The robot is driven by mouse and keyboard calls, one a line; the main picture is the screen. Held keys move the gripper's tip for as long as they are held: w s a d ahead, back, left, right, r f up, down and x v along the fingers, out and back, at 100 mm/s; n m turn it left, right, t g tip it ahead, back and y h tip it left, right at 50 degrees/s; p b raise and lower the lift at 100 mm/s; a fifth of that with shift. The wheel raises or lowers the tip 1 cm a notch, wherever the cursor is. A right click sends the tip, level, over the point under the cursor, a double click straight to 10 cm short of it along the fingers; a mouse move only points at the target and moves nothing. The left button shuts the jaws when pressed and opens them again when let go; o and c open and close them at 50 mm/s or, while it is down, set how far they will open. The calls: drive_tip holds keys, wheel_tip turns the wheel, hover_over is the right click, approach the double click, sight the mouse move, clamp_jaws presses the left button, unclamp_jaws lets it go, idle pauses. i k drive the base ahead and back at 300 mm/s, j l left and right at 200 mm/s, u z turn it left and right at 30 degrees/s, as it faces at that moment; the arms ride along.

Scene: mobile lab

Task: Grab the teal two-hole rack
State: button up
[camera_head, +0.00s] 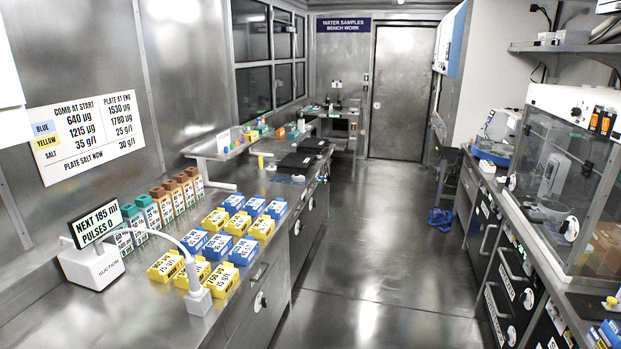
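Several teal blocks (149,212) stand on the left steel bench in a row with brown ones, behind the yellow and blue blocks. They carry white labels. Holes in their tops are too small to make out. Small coloured items, some greenish or teal, sit farther back near the raised shelf (214,148). I cannot tell which of these, if any, is the teal two-hole rack. My gripper is not in view.
A white suction unit (92,264) with a hose stands at the near left. Blue blocks (243,251) and yellow blocks (166,266) cover the bench's middle. The aisle floor (371,270) is mostly clear, with a blue object (440,218) at right. A glass cabinet (572,170) stands right.

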sight(265, 129)
drive_tip(key=i, duration=2.1)
drive_tip(key=i+l+u, duration=0.1)
drive_tip(key=i+u, duration=0.15)
drive_tip(key=i, duration=0.25)
drive_tip(key=i+l+u, duration=0.15)
drive_tip(key=i+u, duration=0.15)
drive_tip(key=i, duration=0.2)
drive_tip(key=i+l+u, duration=0.25)
drive_tip(key=i, duration=0.2)
drive_tip(key=i+l+u, duration=0.3)
drive_tip(key=i+l, duration=0.4)
drive_tip(key=i+l+u, duration=0.15)
drive_tip(key=i+l, duration=0.55)
drive_tip(key=l, duration=0.25)
drive_tip(key=i+l+u, duration=0.1)
drive_tip(key=i+l, duration=0.6)
drive_tip(key=l, duration=0.25)
drive_tip(key=i+l+u, duration=0.15)
drive_tip(key=i+l, duration=0.2)
drive_tip(key=l, duration=0.15)
drive_tip(key=i+l, duration=0.3)
drive_tip(key=l, duration=0.25)
drive_tip(key=i+l+u, duration=0.1)
drive_tip(key=i+l, duration=0.2)
drive_tip(key=l, duration=0.25)
